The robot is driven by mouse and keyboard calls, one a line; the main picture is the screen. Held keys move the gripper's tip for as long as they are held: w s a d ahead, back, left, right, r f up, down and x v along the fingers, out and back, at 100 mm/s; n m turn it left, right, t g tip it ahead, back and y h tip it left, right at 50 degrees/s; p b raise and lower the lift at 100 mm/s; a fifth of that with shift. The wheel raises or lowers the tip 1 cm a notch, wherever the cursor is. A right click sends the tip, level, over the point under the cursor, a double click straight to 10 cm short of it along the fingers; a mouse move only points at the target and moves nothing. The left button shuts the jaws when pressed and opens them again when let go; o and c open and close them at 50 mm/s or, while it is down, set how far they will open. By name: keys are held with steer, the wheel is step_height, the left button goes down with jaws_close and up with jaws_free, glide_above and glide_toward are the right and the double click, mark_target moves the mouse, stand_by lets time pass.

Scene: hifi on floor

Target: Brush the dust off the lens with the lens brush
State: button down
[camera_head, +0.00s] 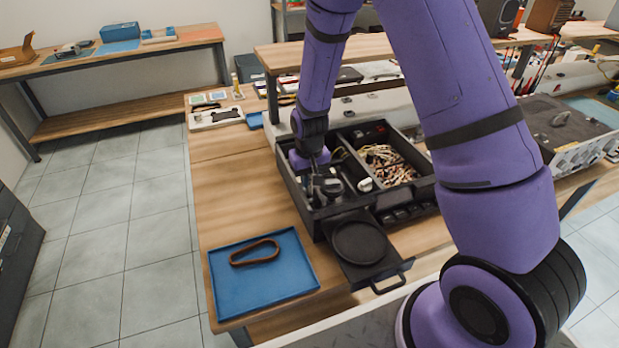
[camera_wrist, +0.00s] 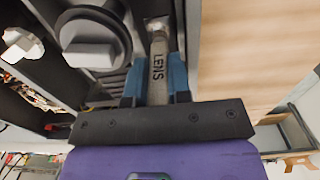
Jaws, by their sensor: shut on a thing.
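My gripper (camera_wrist: 156,80) has its two blue fingers closed on the sides of a slim grey handle marked "LENS", the lens brush (camera_wrist: 158,62). The brush's pale end points away from the fingers, beside the dark wall of an organizer. In the head view my gripper (camera_head: 316,172) is low over the left compartment of the black organizer (camera_head: 321,227); the brush is hard to make out there. A round dark piece with a grey top (camera_wrist: 90,45), possibly the lens, is just left of the brush in the wrist view. I cannot see dust on it.
The organizer also holds tangled cables (camera_head: 386,163). A pulled-out drawer with a round black pad (camera_head: 359,242) is in front. A blue tray (camera_head: 228,296) with a brown strap loop (camera_head: 254,252) lies at the front left. The wooden tabletop (camera_head: 232,190) left of the organizer is clear.

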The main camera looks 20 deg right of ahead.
steer(key=shift+s, duration=0.95)
steer(key=shift+r, duration=0.2)
stand_by(0.5)
steer(key=shift+w, duration=0.15)
stand_by(0.6)
steer(key=shift+f, duration=0.2)
stand_by(0.9)
steer(key=shift+w, duration=0.9)
steer(key=shift+r, duration=0.25)
stand_by(0.8)
steer(key=shift+r, duration=5.95)
steer(key=shift+s, duration=0.1)
